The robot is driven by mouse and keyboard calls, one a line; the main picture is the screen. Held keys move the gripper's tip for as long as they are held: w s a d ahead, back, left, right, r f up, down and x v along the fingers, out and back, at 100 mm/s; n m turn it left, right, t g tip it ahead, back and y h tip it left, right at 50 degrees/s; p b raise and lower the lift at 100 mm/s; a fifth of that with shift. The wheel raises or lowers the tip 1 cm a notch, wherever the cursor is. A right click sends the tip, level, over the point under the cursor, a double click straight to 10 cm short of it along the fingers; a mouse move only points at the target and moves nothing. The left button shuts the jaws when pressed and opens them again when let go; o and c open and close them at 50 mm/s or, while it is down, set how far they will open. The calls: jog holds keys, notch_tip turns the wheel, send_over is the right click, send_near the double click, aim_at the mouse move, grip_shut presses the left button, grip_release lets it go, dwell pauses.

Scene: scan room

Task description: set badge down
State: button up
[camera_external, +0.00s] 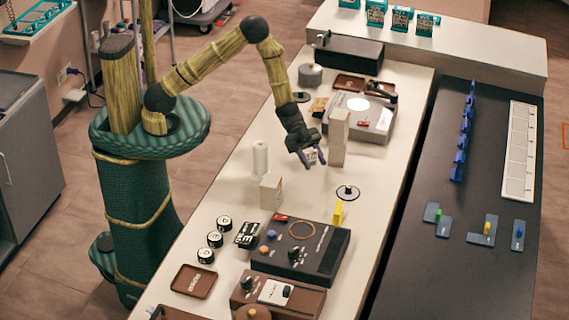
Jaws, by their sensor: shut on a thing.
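My gripper (312,163) points down over the middle of the white counter (222,207). A tall beige block (339,138) stands upright just right of my gripper.
A white cylinder (260,158) and a beige box (271,191) stand left of my gripper. A round black-rimmed disc (347,192) and a yellow piece (338,213) lie in front. A dark control box (325,262) fills the near counter. Bare counter shows between them.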

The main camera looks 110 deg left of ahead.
notch_tip(320, 180, down, 4)
jog(key=shift+f, duration=0.1)
dwell(0.4)
jog(key=shift+f, duration=0.35)
